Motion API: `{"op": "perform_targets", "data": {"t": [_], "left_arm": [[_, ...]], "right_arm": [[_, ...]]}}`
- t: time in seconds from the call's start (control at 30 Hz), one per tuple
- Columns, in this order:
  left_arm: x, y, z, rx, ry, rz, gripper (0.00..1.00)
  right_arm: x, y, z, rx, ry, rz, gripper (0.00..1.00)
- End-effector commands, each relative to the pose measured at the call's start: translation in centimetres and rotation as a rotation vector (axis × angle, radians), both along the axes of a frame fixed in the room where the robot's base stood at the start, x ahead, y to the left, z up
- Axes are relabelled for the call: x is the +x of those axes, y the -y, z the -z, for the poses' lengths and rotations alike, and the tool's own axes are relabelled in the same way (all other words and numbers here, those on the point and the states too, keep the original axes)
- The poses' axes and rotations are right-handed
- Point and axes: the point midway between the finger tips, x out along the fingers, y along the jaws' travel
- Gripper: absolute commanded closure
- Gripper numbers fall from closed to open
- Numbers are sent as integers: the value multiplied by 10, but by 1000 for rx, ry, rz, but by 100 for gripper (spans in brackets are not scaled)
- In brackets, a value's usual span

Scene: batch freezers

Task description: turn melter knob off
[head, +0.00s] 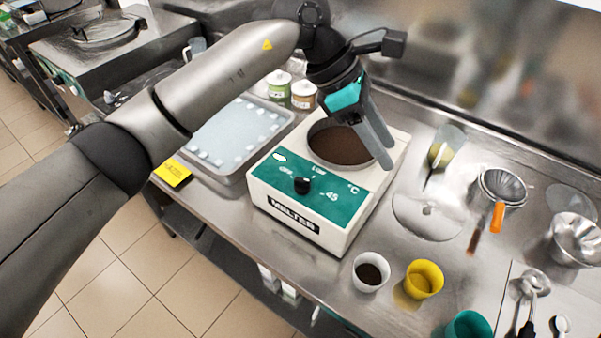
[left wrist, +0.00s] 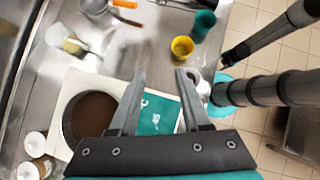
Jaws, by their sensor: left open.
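The melter (head: 300,232) is a white box with a teal front panel and a round well of brown contents on top. Its black knob (head: 302,185) sits on the panel among the marks OFF, LOW and 45; I cannot tell which mark it points to. My left gripper (head: 386,152) is open and empty, above the right side of the melter, apart from the knob. In the left wrist view the open fingers (left wrist: 160,75) reach past the melter's teal panel (left wrist: 158,112), and the knob is hidden there.
A tray (head: 196,170) with white pieces stands left of the melter, by a yellow card (head: 172,173). A white cup (head: 369,285) of brown stuff, a yellow cup (head: 424,279) and a teal cup (head: 468,326) stand in front right. A strainer (head: 502,186) and bowl (head: 574,240) lie farther right.

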Motion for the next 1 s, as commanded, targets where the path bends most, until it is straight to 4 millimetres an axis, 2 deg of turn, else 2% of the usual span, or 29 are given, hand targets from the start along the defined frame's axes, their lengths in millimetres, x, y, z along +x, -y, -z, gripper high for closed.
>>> {"op": "perform_targets", "data": {"t": [0.03, 0.1, 0.2, 0.33, 0.47, 0.57, 1.0], "left_arm": [[14, -21, 2, 120, 56, 12, 52], [29, -50, 4, 273, 108, 21, 52], [46, -85, -1, 447, 155, 21, 52], [56, -114, -9, 579, 181, 14, 52], [59, -123, -8, 623, 186, 12, 52], [58, -123, 2, 624, 183, 13, 52], [57, -122, 93, 619, 180, 15, 52]], "right_arm": [[0, 0, 0, 0, 0, 0, 41], [0, 0, 0, 0, 0, 0, 41], [0, 0, 0, 0, 0, 0, 41], [0, 0, 0, 0, 0, 0, 41], [0, 0, 0, 0, 0, 0, 41], [0, 0, -2, 0, 0, 0, 41], [0, 0, -12, 0, 0, 0, 41]]}}
